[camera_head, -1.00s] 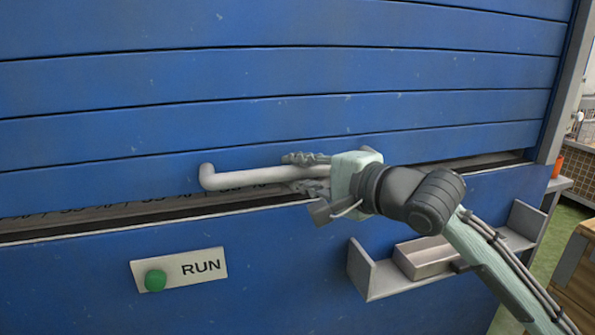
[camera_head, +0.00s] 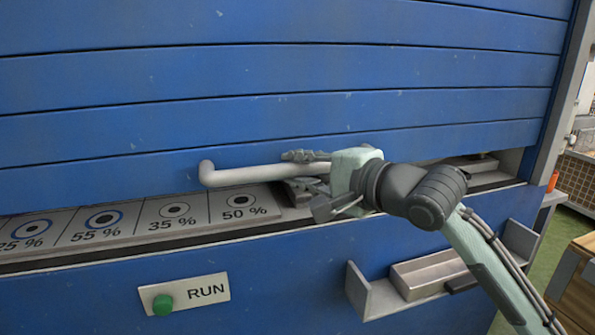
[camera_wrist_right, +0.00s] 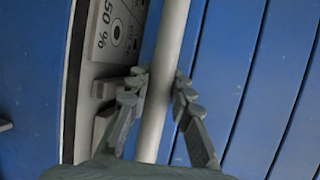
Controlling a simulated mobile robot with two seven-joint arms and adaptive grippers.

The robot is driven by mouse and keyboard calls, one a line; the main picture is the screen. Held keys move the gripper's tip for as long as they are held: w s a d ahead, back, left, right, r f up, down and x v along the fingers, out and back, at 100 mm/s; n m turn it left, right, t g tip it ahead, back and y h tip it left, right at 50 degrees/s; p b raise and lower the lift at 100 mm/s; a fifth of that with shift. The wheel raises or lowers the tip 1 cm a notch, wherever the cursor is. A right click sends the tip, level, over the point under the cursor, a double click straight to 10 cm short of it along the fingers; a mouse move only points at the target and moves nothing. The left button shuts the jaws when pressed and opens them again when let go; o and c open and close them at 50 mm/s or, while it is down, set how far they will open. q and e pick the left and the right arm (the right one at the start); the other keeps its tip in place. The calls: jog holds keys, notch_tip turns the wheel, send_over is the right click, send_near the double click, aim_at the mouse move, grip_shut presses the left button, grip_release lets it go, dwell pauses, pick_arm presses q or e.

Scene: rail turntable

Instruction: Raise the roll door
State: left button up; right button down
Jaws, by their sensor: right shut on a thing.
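The blue slatted roll door (camera_head: 280,75) fills the upper part of the head view. Its lower edge stands a little above the sill, leaving a low gap. A pale grey bar handle (camera_head: 245,175) runs along the bottom of the door. My right gripper (camera_head: 305,170) is shut on the handle near its right part. In the right wrist view the handle (camera_wrist_right: 165,75) passes between the fingers (camera_wrist_right: 160,90). My left gripper is not in view.
Inside the gap, a grey panel (camera_head: 150,222) shows percent labels and round marks. Below it are a RUN plate (camera_head: 207,290) with a green button (camera_head: 162,305) and a grey shelf (camera_head: 380,302) holding a metal tray (camera_head: 430,272). A wooden box (camera_head: 580,275) stands at the right.

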notch_tip(320, 180, up, 6)
jog(key=shift+f+p, duration=0.1)
jog(key=shift+p, duration=1.15)
notch_tip(320, 180, up, 7)
jog(key=shift+f+p, duration=0.15)
jog(key=shift+p, duration=0.4)
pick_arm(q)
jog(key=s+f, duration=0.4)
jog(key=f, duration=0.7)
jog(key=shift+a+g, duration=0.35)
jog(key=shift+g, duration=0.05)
pick_arm(e)
notch_tip(320, 180, up, 21)
jog(key=c, duration=1.3)
grip_release()
jog(key=v, duration=1.2)
